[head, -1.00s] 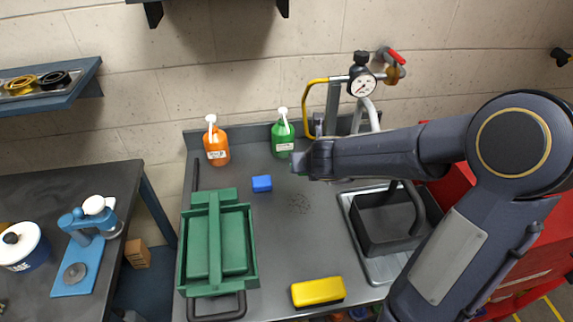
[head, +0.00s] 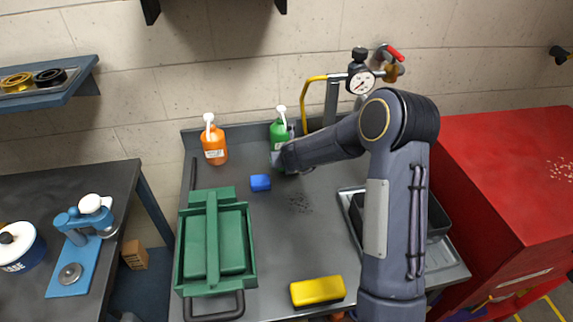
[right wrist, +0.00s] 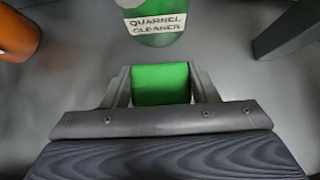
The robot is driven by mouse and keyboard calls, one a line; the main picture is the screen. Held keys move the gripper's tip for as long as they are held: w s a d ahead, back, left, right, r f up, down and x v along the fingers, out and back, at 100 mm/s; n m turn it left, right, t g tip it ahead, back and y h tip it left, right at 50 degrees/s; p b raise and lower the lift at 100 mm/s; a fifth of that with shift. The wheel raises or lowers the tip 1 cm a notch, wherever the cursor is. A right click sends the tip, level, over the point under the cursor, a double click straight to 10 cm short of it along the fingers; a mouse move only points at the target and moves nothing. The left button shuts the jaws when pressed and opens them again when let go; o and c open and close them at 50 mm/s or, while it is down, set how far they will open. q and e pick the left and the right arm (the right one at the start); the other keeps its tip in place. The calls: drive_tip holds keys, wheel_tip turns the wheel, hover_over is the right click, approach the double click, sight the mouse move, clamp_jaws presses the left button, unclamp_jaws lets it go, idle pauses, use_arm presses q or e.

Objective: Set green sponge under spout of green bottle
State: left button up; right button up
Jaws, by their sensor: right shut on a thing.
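The green bottle (head: 280,132) with a white pump top stands at the back of the bench. Its labelled lower part also shows at the top of the right wrist view (right wrist: 160,38). My right gripper (head: 277,160) is low, just in front of the bottle. In the right wrist view it is shut on the green sponge (right wrist: 160,84), which sits between the two fingers with a small gap to the bottle. The sponge is mostly hidden by the gripper in the head view. My left gripper is not in view.
An orange bottle (head: 214,142) stands left of the green one. A blue sponge (head: 260,183) lies near my right gripper.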

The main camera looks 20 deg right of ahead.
drive_tip(key=shift+f, duration=0.55)
drive_tip(key=shift+f, duration=0.1)
drive_tip(key=o, duration=1)
